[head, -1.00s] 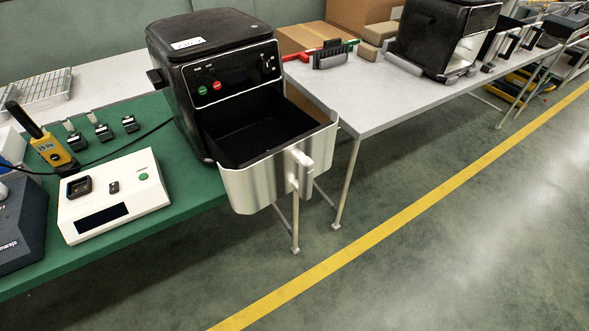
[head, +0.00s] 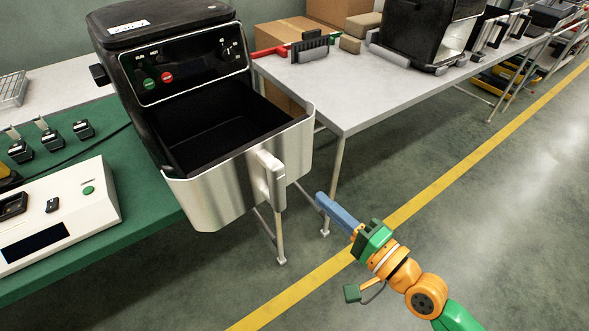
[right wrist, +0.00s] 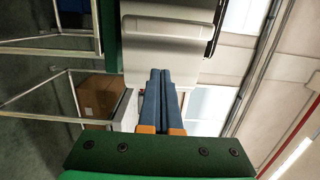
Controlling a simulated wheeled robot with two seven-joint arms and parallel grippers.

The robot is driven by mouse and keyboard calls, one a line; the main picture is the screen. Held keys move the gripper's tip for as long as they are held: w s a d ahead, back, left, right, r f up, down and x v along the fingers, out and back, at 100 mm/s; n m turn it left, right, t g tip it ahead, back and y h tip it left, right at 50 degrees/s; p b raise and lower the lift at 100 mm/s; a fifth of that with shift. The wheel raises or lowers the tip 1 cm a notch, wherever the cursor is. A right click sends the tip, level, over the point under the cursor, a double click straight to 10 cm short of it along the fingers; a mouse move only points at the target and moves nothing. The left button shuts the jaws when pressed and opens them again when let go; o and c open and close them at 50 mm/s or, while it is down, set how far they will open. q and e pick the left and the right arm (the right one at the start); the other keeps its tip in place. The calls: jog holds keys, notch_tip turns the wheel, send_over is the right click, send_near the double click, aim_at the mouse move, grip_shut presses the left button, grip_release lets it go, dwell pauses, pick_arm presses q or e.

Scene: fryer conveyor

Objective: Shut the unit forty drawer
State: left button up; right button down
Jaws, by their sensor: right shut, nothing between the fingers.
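The fryer unit (head: 180,70) is black and stands on the green bench. Its drawer (head: 225,185) is pulled out toward me, with a silver front, a pale upright handle (head: 269,178) and an empty dark basket inside. The label on top of the unit is too small to read. My right gripper (head: 322,200) is shut and empty, to the right of the handle and apart from it. In the right wrist view the shut blue fingers (right wrist: 160,75) point toward the pale drawer front (right wrist: 160,50). My left gripper is not in view.
A white device (head: 60,218) with a green button sits on the green bench (head: 150,215) at left. A grey table (head: 345,100) on the right holds a red-handled tool (head: 290,50) and another black fryer (head: 425,35). The floor in front is clear.

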aim_at(291, 173)
jog(key=x, duration=1)
jog(key=shift+w+a+p, duration=0.1)
jog(key=shift+w+p, duration=0.1)
jog(key=shift+p, duration=0.15)
jog(key=shift+w+a, duration=0.1)
